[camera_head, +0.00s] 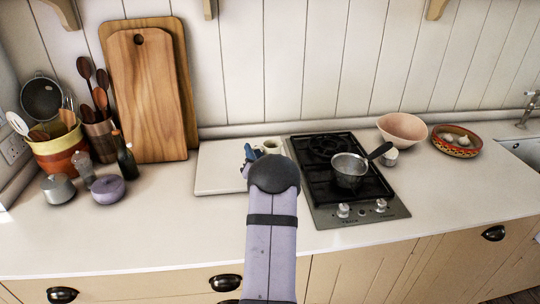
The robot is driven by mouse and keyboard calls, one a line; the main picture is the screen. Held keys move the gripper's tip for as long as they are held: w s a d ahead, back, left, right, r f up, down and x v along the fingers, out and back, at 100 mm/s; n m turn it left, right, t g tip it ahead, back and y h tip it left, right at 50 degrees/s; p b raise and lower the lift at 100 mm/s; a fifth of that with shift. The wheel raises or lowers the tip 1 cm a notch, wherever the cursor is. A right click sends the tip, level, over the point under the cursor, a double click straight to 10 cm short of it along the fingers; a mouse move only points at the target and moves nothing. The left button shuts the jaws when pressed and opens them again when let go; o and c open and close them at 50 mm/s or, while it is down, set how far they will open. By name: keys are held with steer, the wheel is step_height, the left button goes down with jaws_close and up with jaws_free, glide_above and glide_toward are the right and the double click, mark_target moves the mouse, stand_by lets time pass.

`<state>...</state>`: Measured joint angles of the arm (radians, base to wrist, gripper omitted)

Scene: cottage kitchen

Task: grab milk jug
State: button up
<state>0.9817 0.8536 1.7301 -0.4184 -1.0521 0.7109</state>
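My gripper (249,153) is over the white board left of the hob, mostly hidden behind my own arm. Only a small bluish part of it shows, so I cannot see whether its fingers are open or shut. A small pale vessel with a round rim (271,146) stands just right of the gripper. It may be the milk jug, but my arm covers its lower part, and I cannot tell whether the gripper touches it.
The hob (322,183) carries a saucepan (349,170) with its handle toward the upper right. A pink bowl (402,129) and a patterned dish (457,141) stand further right. Wooden boards (150,95), bottles and pots fill the left. The white board (218,168) is otherwise bare; the front left counter is clear.

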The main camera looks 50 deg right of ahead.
steer(key=shift+w+d, duration=0.15)
steer(key=shift+w, duration=0.05)
steer(key=shift+c, duration=0.2)
jaws_close()
steer(key=shift+r, duration=0.1)
steer(key=shift+r, duration=0.2)
step_height(320, 180, up, 27)
steer(key=shift+r, duration=0.15)
stand_by(1.7)
steer(key=shift+r, duration=0.15)
